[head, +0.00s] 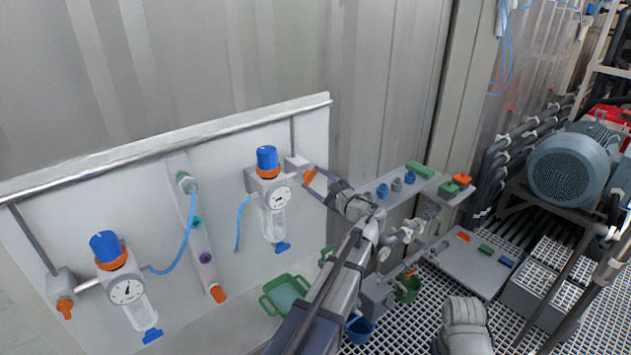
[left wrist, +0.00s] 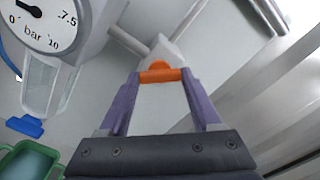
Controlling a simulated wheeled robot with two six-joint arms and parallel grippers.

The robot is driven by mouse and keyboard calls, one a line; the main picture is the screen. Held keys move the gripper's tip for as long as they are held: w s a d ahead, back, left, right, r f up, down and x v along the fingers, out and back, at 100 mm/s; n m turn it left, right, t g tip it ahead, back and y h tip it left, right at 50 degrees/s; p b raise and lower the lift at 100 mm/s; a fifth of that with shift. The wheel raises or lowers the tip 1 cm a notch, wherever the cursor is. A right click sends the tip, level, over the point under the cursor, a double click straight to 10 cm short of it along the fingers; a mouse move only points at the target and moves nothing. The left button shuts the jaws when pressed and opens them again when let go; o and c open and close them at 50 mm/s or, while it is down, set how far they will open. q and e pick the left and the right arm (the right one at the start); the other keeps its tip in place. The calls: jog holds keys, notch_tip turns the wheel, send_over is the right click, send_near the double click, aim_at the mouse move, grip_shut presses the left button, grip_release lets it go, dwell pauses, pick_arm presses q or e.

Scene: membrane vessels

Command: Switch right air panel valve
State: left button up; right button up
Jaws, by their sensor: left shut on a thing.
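The white air panel (head: 110,200) stands against the corrugated wall. Its right valve has a small orange handle (head: 309,175) on a white block (head: 297,162) at the upper right. My left gripper (head: 315,181) reaches this handle from the right. In the left wrist view its two purple fingers (left wrist: 161,82) are shut on the orange handle (left wrist: 160,74), one on each side. The handle lies crosswise between the fingertips there. The left valve's orange handle (head: 65,308) is at the panel's lower left. My right gripper does not show.
A right gauge with blue knob (head: 267,158) is close left of the valve; its dial (left wrist: 42,22) fills the upper left wrist view. A left gauge (head: 126,290) and blue hoses hang further left. A green tray (head: 287,293) is below. Fittings and a motor (head: 567,170) stand right.

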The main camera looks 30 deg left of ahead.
pick_arm(q)
jog(key=n, duration=0.3)
jog(key=shift+n, duration=2.2)
jog(key=o, duration=1.4)
jog(key=shift+v, duration=3.9)
jog(key=s+d+f+n+g+h, duration=0.3)
jog(key=s+d+f+g+h, duration=0.2)
jog(key=s+d+f+h, duration=0.95)
jog(key=s+d+f, duration=0.2)
jog(key=s+d, duration=0.1)
jog(key=d, duration=0.1)
jog(key=s+d+f+g, duration=0.1)
jog(key=s+d+f, duration=0.2)
jog(key=d, duration=0.1)
jog(key=s+d+f+g+h, duration=0.1)
jog(key=s+d+f, duration=0.1)
jog(key=s+d, duration=0.1)
jog(key=shift+d+f, duration=0.2)
jog(key=shift+d, duration=0.55)
